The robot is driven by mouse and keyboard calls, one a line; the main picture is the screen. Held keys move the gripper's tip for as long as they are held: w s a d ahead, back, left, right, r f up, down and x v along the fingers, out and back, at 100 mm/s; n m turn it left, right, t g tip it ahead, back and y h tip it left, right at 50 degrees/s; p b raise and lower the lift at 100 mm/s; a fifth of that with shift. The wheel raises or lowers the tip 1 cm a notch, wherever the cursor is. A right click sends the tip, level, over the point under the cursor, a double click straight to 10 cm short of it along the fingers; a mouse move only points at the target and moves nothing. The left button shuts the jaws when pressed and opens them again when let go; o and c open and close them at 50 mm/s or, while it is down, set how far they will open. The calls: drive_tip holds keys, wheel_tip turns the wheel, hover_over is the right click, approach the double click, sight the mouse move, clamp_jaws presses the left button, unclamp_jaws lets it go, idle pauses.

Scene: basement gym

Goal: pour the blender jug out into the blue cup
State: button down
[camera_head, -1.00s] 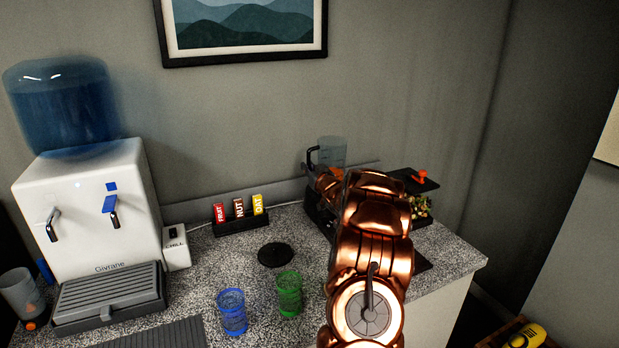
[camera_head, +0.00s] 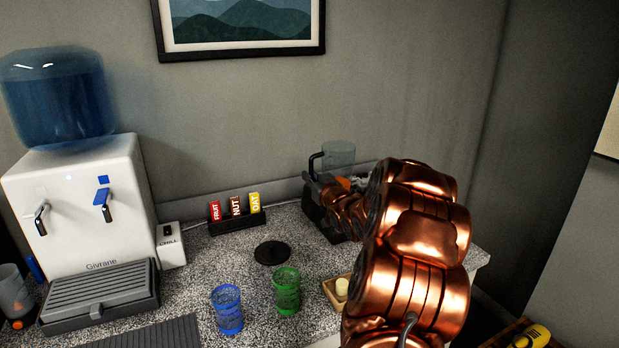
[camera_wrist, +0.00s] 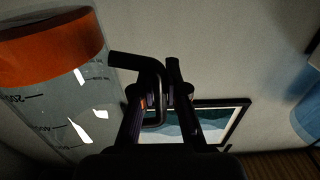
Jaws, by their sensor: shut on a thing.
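The clear blender jug (camera_head: 340,154) is at the back right of the counter, looking upright, its lower part hidden by my arm. In the wrist view the jug (camera_wrist: 75,105) fills the left side, with scale marks and an orange band of contents. My gripper (camera_head: 320,187) is at the jug's black handle (camera_head: 313,160). In the wrist view my gripper (camera_wrist: 160,92) is shut on the handle (camera_wrist: 138,62). The blue cup (camera_head: 228,310) stands upright at the front of the counter, well left of the jug.
A green cup (camera_head: 287,292) stands close right of the blue cup. Behind them lie a black round mat (camera_head: 272,253) and a snack-bar holder (camera_head: 235,221). A small tray (camera_head: 332,296) sits right of the green cup. The water dispenser (camera_head: 80,205) fills the left.

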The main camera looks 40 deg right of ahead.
wheel_tip(320, 180, up, 5)
drive_tip(key=s+a+p, duration=0.2)
drive_tip(key=shift+s+r, duration=0.2)
drive_tip(key=shift+s, duration=0.15)
idle(0.9)
